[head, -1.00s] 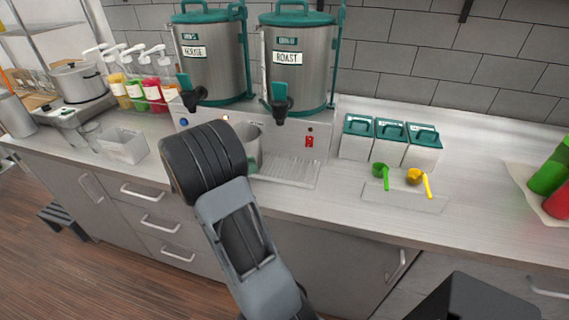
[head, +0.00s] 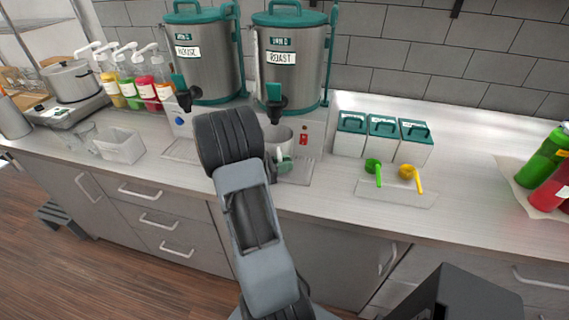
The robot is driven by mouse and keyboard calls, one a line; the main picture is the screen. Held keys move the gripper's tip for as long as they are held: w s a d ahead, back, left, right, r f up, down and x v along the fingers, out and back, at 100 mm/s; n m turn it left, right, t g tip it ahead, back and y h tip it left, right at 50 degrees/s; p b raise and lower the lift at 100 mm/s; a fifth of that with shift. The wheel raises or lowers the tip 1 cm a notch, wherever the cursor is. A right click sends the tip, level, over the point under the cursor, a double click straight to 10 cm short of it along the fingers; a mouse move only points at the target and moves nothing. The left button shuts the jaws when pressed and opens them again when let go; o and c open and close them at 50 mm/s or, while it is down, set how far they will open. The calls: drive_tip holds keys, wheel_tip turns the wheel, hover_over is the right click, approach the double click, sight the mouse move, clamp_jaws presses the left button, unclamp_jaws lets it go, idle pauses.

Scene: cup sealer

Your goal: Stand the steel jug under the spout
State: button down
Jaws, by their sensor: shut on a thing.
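The steel jug (head: 281,138) is upright in front of the dispenser stand, roughly below the black spout (head: 276,102) of the urn marked ROAST (head: 291,73). My arm hides its left side. My gripper (head: 282,164) is low at the jug's near side, mostly hidden behind my arm, and is shut on the jug. I cannot tell whether the jug's base touches the drip tray (head: 299,174) or hangs just above it.
A second urn (head: 212,65) with its own spout (head: 184,98) stands to the left. Lidded canisters (head: 382,138) and green and yellow scoops (head: 374,170) are to the right. A clear bin (head: 119,146) and pump bottles (head: 131,88) are at left. The right counter is partly clear.

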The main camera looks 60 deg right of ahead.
drive_tip(key=shift+f, duration=0.25)
drive_tip(key=c, duration=1.1)
unclamp_jaws()
drive_tip(key=shift+r, duration=0.15)
drive_tip(key=b+v, duration=0.2)
drive_tip(key=v, duration=1)
drive_tip(key=shift+s+b, duration=0.1)
drive_tip(key=shift+b, duration=0.25)
drive_tip(key=s+a+r+m+t+y, duration=0.1)
drive_tip(key=a+m+t+y, duration=0.4)
drive_tip(key=a, duration=0.8)
drive_tip(key=s+a+r+m+t+y, duration=0.2)
drive_tip(key=a+t+y, duration=0.7)
drive_tip(key=a, duration=0.5)
drive_tip(key=s+m+t, duration=0.1)
drive_tip(key=m, duration=0.1)
drive_tip(key=shift+r+m+t, duration=0.2)
drive_tip(key=shift+m+t, duration=0.1)
drive_tip(key=shift+m, duration=0.1)
